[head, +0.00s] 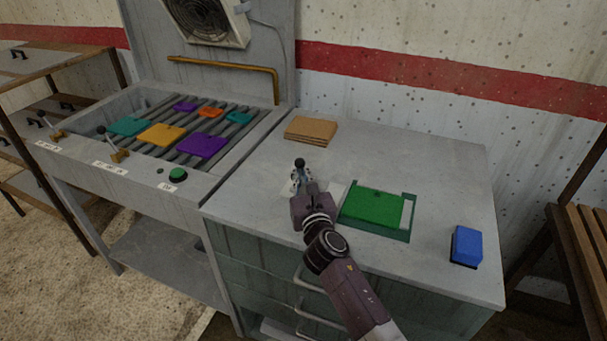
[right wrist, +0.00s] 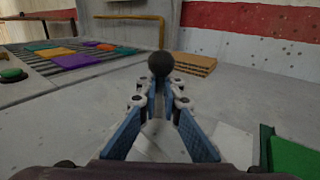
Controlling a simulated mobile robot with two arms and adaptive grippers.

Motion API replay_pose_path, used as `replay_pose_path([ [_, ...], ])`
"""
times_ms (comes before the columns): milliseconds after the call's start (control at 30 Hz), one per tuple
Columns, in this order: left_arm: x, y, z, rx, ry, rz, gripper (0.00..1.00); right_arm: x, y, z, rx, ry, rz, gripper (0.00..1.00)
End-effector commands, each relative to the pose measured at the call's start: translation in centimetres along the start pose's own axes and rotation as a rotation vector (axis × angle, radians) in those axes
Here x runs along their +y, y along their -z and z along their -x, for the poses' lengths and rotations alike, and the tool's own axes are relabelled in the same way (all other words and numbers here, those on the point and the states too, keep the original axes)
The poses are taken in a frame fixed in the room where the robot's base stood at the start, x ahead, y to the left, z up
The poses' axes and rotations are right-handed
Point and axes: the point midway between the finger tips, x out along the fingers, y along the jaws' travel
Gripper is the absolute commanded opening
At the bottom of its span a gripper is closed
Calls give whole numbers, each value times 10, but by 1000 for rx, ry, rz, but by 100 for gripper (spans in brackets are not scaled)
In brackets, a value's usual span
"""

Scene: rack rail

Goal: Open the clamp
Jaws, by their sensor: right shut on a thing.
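The clamp's lever shows as a black ball knob (head: 299,163) on the grey worktop, left of the green board. In the right wrist view the knob (right wrist: 161,64) stands upright just beyond the fingers. My right gripper (head: 302,186) reaches in from the front and is shut on the lever below the knob; its blue-padded fingers (right wrist: 159,100) flank it. The rest of the clamp is mostly hidden by the gripper. A green board (head: 373,207) lies in a dark green fixture (head: 408,228) to the right of the gripper. My left gripper is not in view.
A stack of brown boards (head: 311,130) lies behind the knob. A blue block (head: 467,245) sits at the right on the worktop. At the left is a roller tray (head: 110,112) with several coloured plates, a green button (head: 178,174) and small levers. The worktop's back right is clear.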

Motion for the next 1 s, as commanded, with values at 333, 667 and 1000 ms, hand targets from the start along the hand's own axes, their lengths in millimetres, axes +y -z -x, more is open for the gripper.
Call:
replay_pose_path([
  [333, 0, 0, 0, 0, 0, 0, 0, -1, 1, 0, 2, 2, -1, 23],
  [667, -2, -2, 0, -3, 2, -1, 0, -2, 1, 12, 0, 2, 0, 23],
  [1000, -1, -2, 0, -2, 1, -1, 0, -1, 2, 66, 3, 1, -1, 23],
])
